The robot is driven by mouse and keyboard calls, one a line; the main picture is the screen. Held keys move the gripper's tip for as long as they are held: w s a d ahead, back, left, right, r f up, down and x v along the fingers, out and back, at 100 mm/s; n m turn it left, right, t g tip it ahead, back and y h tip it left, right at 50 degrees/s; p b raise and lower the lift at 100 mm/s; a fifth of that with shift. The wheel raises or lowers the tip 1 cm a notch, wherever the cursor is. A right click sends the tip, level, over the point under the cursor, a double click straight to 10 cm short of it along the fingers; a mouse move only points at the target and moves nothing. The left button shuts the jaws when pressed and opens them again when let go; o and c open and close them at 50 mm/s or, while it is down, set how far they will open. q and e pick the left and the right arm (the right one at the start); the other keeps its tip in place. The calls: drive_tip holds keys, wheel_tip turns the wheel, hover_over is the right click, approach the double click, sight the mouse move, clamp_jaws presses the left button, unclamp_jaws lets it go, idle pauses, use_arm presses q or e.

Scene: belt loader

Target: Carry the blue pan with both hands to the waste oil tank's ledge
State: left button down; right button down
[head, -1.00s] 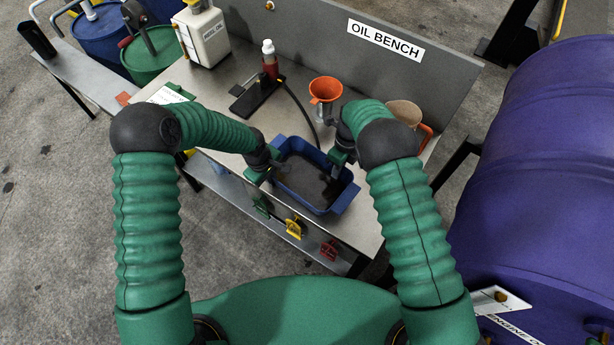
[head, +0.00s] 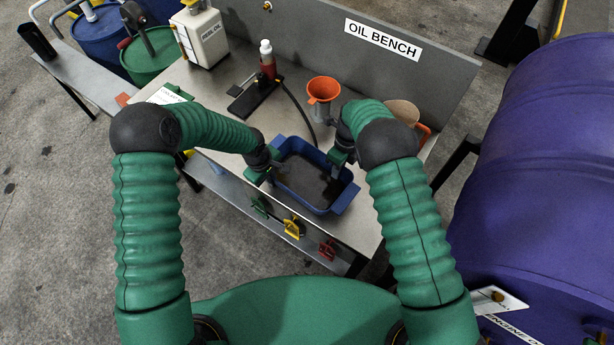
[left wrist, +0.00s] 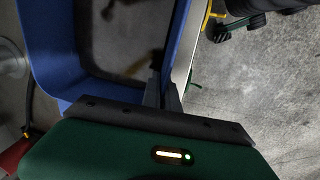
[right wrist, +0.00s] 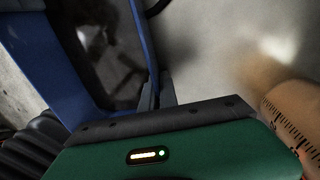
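The blue pan (head: 345,200) is over the front part of the oil bench, with dark liquid visible inside. Whether it rests on the bench or is just above it, I cannot tell. My left gripper (head: 266,172) is at its left end, the fingers closed on the pan's rim in the left wrist view (left wrist: 162,88). My right gripper (head: 340,160) is at its far right side, the fingers closed on the rim in the right wrist view (right wrist: 156,92). No waste oil label is readable; a large purple tank (head: 545,150) stands at the right.
The oil bench (head: 215,90) carries an orange funnel (head: 323,90), a red-brown bottle (head: 267,62), a white can (head: 202,38) and an orange-handled jug (head: 403,112). Blue and green drums (head: 152,55) stand at back left. Floor at left is clear.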

drive_tip(key=shift+w+d+r, duration=0.1)
drive_tip(key=shift+d, duration=0.05)
